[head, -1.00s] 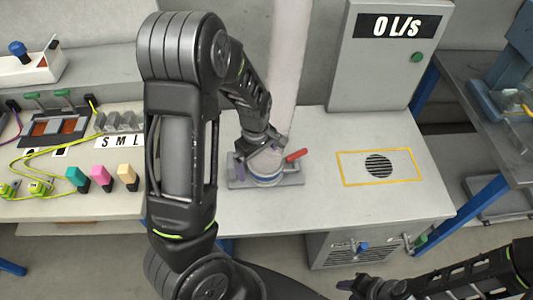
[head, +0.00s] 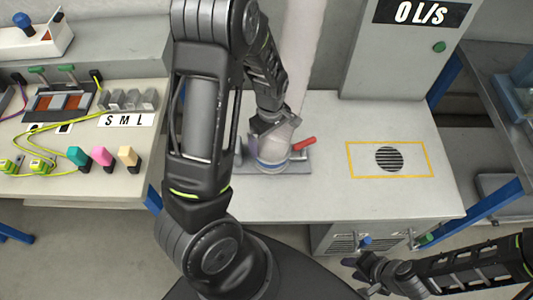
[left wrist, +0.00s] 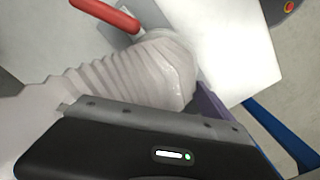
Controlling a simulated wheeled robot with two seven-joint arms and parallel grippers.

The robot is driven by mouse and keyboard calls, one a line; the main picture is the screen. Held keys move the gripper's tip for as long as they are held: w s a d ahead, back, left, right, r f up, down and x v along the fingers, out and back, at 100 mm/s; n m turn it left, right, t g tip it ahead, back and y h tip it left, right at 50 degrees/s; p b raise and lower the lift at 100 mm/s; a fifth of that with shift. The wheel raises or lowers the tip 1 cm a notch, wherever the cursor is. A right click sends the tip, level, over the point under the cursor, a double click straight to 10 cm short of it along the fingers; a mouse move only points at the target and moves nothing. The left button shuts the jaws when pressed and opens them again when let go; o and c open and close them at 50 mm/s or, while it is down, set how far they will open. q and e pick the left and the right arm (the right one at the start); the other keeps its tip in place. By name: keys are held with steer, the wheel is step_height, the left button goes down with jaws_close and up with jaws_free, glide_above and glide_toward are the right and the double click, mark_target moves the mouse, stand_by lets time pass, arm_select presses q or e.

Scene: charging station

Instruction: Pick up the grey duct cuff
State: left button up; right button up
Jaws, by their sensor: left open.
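The grey duct cuff (head: 274,152) is the pale lower end of a hanging duct (head: 308,45). It stands upright in a blue ring on a flat grey fixture (head: 300,166) with a red lever (head: 305,144). My left gripper (head: 272,124) is open at the cuff's upper part, its fingers partly hidden. In the left wrist view the cuff (left wrist: 160,72) and ribbed duct lie just beyond a grey finger edge; I cannot tell whether they touch. The red lever (left wrist: 105,14) is at the top. My right gripper (head: 368,275) is open and empty, low in front of the bench.
A yellow-outlined round vent (head: 389,158) lies on the bench right of the cuff. A grey cabinet reading "0 L/S" (head: 408,50) stands behind. On the left bench are coloured plugs (head: 102,156) and cables. Bench top around the vent is clear.

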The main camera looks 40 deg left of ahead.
mark_target(270, 145)
arm_select(q)
steer(key=shift+f, duration=2.6)
steer(key=shift+c, duration=0.6)
steer(key=c, duration=1.2)
